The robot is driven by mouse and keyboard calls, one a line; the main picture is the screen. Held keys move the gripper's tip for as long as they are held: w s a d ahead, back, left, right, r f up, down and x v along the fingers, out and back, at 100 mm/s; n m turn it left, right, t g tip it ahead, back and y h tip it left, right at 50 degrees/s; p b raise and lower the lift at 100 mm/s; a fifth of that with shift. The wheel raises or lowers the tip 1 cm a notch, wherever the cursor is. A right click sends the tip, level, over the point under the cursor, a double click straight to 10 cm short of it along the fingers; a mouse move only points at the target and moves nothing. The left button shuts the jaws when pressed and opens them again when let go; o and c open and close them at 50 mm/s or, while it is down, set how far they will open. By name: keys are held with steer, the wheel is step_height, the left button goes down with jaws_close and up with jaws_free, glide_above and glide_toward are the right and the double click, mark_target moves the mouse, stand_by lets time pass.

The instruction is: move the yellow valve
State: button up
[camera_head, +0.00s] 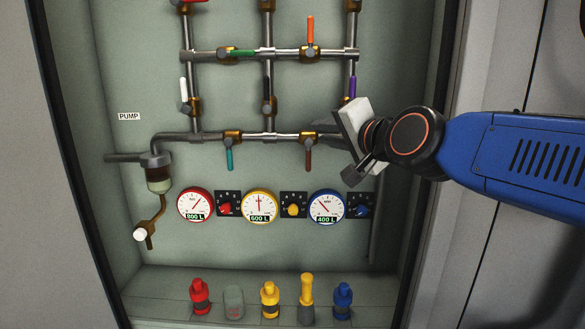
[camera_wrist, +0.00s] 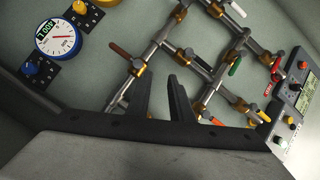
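In the wrist view a small yellow handle (camera_wrist: 267,117) sits on a brass valve at the far right of the pipework; it looks like the yellow valve. In the head view only the brass body of the top right valve (camera_head: 354,5) shows at the upper edge, its handle out of frame. My gripper (camera_head: 328,134) is at the right end of the lower pipe, near the brown and purple handles and well below the top valves. In the wrist view my gripper (camera_wrist: 159,82) shows two dark fingers apart with nothing held between them.
An orange handle (camera_head: 310,30), a purple handle (camera_head: 352,87) and a brown handle (camera_head: 308,158) stand out near my arm. Gauges, including a blue one (camera_head: 326,206), and knobs lie below. Several bottles stand on the shelf (camera_head: 150,308). The cabinet's right edge (camera_head: 432,110) is behind my wrist.

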steer(key=s+d+f+n+g+h, duration=0.2)
steer(key=s+d+f, duration=0.5)
steer(key=f, duration=0.4)
steer(key=s+d+f+n+g+h, duration=0.2)
steer(key=s+d+f+g, duration=0.2)
steer(key=s+d+f, duration=0.3)
steer(key=s+d+f+n+g+h, duration=0.3)
steer(key=s+d+f, duration=0.4)
steer(key=f, duration=0.8)
steer(key=s+g, duration=0.1)
steer(key=s, duration=0.2)
steer(key=shift+s+d+f, duration=0.15)
steer(key=shift+d+f, duration=0.25)
